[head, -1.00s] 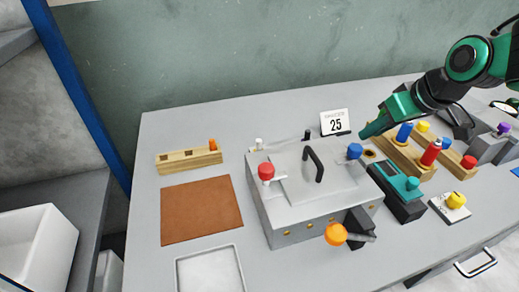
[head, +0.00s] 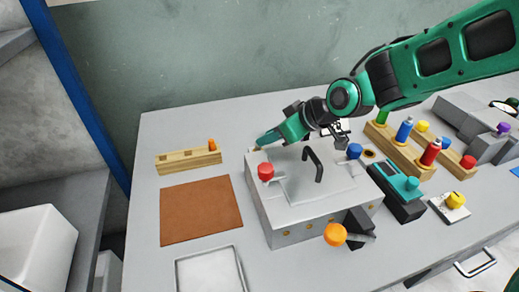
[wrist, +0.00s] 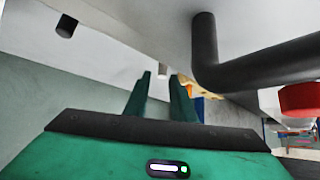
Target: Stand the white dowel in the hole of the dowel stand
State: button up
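The dowel stand appears to be the pale wooden block (head: 185,161) at the left of the table, with dark openings and an orange peg (head: 212,145) at its right end. My gripper (head: 258,147) is low behind the back left corner of the grey press box (head: 310,200). The white dowel is mostly hidden by my fingers in the head view. In the wrist view a small whitish piece, likely the dowel (wrist: 162,73), shows between my fingertips (wrist: 160,78). The fingers stand apart; I see no clear grip on it.
The press box has a dark handle (head: 313,162) and a red knob (head: 266,171) close to my gripper. A brown mat (head: 201,211) and a shallow tray (head: 210,276) lie at left. Coloured cylinders in wooden blocks stand at right.

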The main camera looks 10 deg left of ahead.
jog(key=x, duration=0.4)
jog(key=shift+s+f, duration=0.15)
jog(key=shift+f, duration=0.05)
jog(key=shift+w+a+f, duration=0.3)
jog(key=shift+a+f, duration=0.1)
jog(key=shift+a, duration=0.05)
grip_shut()
